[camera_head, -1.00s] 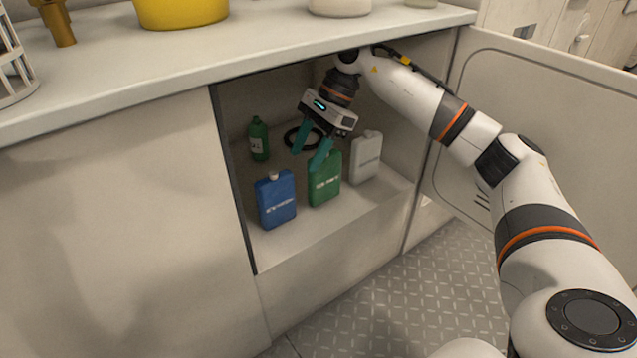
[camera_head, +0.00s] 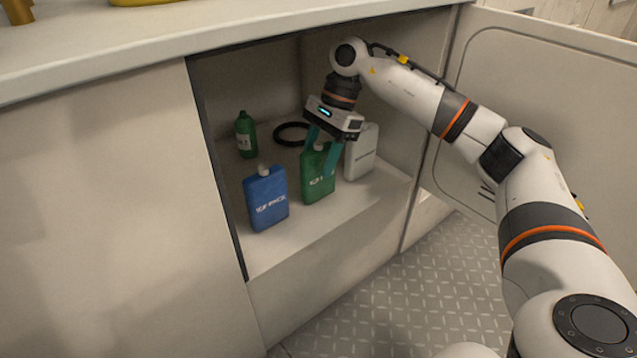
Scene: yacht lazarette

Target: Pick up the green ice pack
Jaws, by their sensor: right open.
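The green ice pack (camera_head: 316,183) stands upright in the open locker, between a blue pack and a white one. My right gripper (camera_head: 320,160) points down at the top of the green pack. Its teal fingers are open, one at the pack's left upper edge and one over its right side. My left gripper is not in view.
The blue pack (camera_head: 266,198) stands just left, the white pack (camera_head: 361,155) close on the right. A green bottle (camera_head: 246,135) and a black ring (camera_head: 291,133) are behind. The counter (camera_head: 200,32) overhangs the locker; its open door (camera_head: 545,110) is at right.

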